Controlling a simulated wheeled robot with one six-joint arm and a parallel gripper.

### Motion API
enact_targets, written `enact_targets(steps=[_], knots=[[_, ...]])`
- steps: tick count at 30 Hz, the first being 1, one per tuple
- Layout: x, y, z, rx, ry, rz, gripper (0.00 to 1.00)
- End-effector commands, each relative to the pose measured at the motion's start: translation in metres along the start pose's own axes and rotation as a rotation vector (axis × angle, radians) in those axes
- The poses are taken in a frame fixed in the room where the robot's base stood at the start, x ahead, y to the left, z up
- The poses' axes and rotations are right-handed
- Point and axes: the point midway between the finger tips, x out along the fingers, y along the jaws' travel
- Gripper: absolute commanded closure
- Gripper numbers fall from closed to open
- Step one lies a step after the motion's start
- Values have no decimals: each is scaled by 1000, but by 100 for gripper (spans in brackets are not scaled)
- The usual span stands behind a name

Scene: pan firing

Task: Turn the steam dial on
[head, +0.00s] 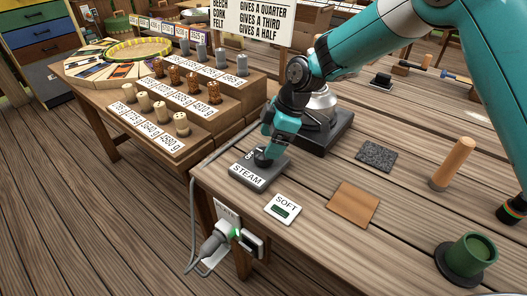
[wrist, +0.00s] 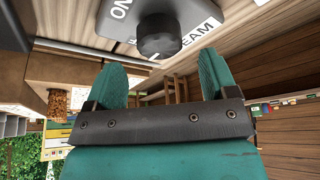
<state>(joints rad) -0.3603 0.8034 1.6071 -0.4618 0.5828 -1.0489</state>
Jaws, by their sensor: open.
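The steam dial is a dark round knob (head: 264,158) on a grey box (head: 250,180) labelled STEAM, with ON at its back end. The box stands at the table's near left corner. In the wrist view, the knob (wrist: 160,36) shows beyond and between the fingertips, with part of the ON and STEAM lettering beside it. My gripper (head: 272,143) is just above the knob, pointing down. In the wrist view, its teal fingers (wrist: 163,62) are apart with nothing held between them. In the head view the gripper partly hides the knob, and I cannot tell whether it touches it.
A small SOFT display (head: 283,208) lies in front of the box. A metal kettle-like vessel (head: 319,106) stands close behind my gripper. A plug (head: 214,246) with a green light sits below the table edge. A brown square (head: 352,204), grey pad (head: 376,156) and wooden cylinder (head: 453,163) are to the right.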

Motion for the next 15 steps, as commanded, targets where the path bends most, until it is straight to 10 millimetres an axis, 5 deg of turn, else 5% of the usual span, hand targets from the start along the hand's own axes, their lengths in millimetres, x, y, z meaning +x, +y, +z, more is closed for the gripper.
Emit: enact_targets(steps=[6, 15], knots=[[36, 0, 0, 0, 0, -2, 21], [50, 0, 0, 1, 0, 2, 21]])
